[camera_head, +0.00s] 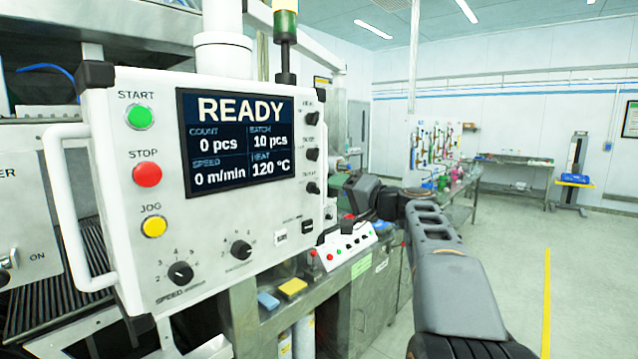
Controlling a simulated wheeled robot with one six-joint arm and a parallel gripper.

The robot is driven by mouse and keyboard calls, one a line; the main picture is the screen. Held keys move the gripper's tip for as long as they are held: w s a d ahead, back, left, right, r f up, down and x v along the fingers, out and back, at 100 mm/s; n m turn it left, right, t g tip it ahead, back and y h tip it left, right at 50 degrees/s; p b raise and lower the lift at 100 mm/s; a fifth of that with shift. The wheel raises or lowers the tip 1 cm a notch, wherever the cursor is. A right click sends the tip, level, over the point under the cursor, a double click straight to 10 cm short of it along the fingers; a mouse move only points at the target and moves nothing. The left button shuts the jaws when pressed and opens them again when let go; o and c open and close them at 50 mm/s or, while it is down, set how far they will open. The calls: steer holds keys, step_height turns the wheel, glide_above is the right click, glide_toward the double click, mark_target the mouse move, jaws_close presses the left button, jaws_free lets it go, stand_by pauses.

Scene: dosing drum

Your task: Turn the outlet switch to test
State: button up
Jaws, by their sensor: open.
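The white control panel (210,230) faces me at the left, its screen reading READY. Three small black selector knobs run down its right edge: upper (312,118), middle (312,154) and lower (313,188). Their labels are too small and slanted to read surely, so I cannot tell which is the outlet switch or where it points. My dark gripper (345,196) is at the end of my arm, just right of the lower knob, and looks apart from it. It is open with nothing seen in it; its fingertips are hard to make out.
The panel also carries a green START button (139,117), a red STOP button (147,174), a yellow JOG button (154,226), two lower dials and a white handle (72,215). A small button box (345,250) stands below right. Open floor lies at the right.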

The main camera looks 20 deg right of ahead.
mark_target(314, 188)
steer(key=p+x, duration=0.2)
steer(key=x, duration=0.5)
steer(key=shift+c, duration=0.2)
steer(key=c, duration=0.9)
